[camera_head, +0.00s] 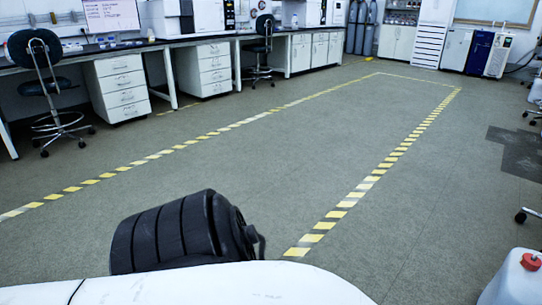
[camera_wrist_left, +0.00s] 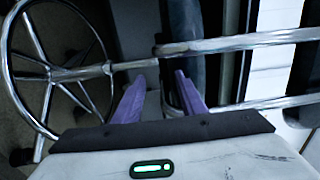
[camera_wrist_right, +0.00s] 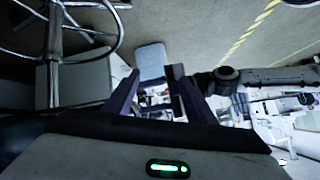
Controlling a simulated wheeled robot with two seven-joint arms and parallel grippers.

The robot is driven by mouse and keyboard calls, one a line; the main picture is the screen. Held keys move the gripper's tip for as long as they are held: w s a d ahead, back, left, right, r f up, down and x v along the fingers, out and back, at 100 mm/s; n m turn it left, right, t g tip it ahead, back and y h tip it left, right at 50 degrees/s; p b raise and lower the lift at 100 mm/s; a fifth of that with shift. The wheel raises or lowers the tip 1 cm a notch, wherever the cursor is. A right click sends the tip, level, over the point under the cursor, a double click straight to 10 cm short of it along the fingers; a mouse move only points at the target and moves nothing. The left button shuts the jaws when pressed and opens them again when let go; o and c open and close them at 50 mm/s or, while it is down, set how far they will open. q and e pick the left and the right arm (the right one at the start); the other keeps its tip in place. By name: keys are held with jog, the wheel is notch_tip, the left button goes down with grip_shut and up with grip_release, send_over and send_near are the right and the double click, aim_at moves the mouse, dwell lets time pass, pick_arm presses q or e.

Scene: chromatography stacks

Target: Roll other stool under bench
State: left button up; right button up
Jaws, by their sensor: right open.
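In the head view a dark stool (camera_head: 40,88) with a chrome base stands in front of the bench (camera_head: 150,43), at the left. A second dark stool (camera_head: 262,48) stands farther along the bench, by a gap between the cabinets. Neither gripper shows in the head view. In the left wrist view my left gripper (camera_wrist_left: 160,77) has its purple fingers apart, close to a stool's chrome tubes (camera_wrist_left: 240,43) and dark curved part; contact cannot be told. My right gripper (camera_wrist_right: 152,71) is open, with nothing seen between its fingers. A stool's chrome ring (camera_wrist_right: 112,40) shows at upper left.
White drawer cabinets (camera_head: 118,88) stand under the bench. Yellow-striped tape (camera_head: 345,203) marks a wide clear floor. Gas cylinders (camera_head: 362,28) stand at the back. A white container with a red cap (camera_head: 515,280) is at lower right.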

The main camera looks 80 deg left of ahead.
pick_arm(q)
jog(key=p+v, duration=0.3)
jog(key=v, duration=0.9)
jog(key=shift+p, duration=0.4)
